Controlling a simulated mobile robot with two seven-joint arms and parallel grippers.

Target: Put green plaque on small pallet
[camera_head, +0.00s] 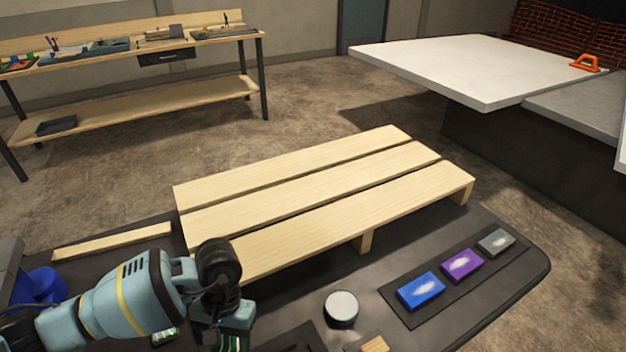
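The small pallet (330,190), made of pale wooden slats, lies flat on the dark console top in the middle of the view. My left gripper (225,338) is low at the left, in front of the pallet's near left corner. Its fingertips are not clear, so I cannot tell whether it is open or shut. A small green piece with a pale patch (165,336) shows below my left arm, partly hidden; it may be the green plaque. A green striped piece (233,343) shows at the gripper's lower end; I cannot tell if it is held. My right gripper is out of view.
Blue (421,291), purple (461,265) and grey (496,242) plaques lie on a dark mat at the right. A round grey-topped object (341,308) stands before the pallet. A loose wooden slat (112,241) and a blue container (42,287) are at the left. The pallet top is clear.

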